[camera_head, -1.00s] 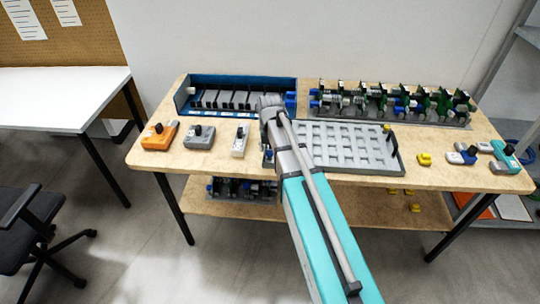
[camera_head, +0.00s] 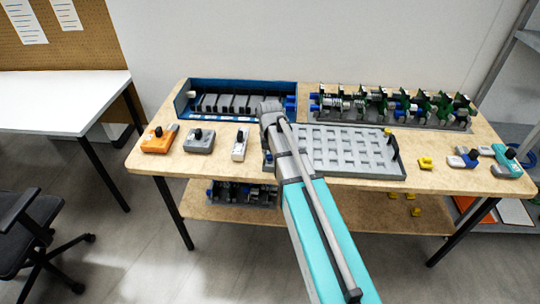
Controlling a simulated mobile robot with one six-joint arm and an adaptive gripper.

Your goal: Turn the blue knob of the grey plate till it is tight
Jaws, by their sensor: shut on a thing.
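My gripper (camera_head: 270,109) is over the table, at the front right of the blue box (camera_head: 183,103) and by the left back corner of the large grey grid plate (camera_head: 345,148). It points down and away from the camera, so my own wrist hides its fingertips. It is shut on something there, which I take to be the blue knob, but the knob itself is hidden. Several grey plates (camera_head: 225,104) stand in a row in the blue box. Blue parts (camera_head: 290,102) show at the box's right end, just right of my gripper. I cannot tell how tight the knob is.
An orange block (camera_head: 158,139), a grey block (camera_head: 199,141) and a pale block (camera_head: 240,145) lie at the front left. A rack of green boards (camera_head: 395,104) stands at the back right. A yellow piece (camera_head: 425,163) and a teal part (camera_head: 507,161) lie at the right.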

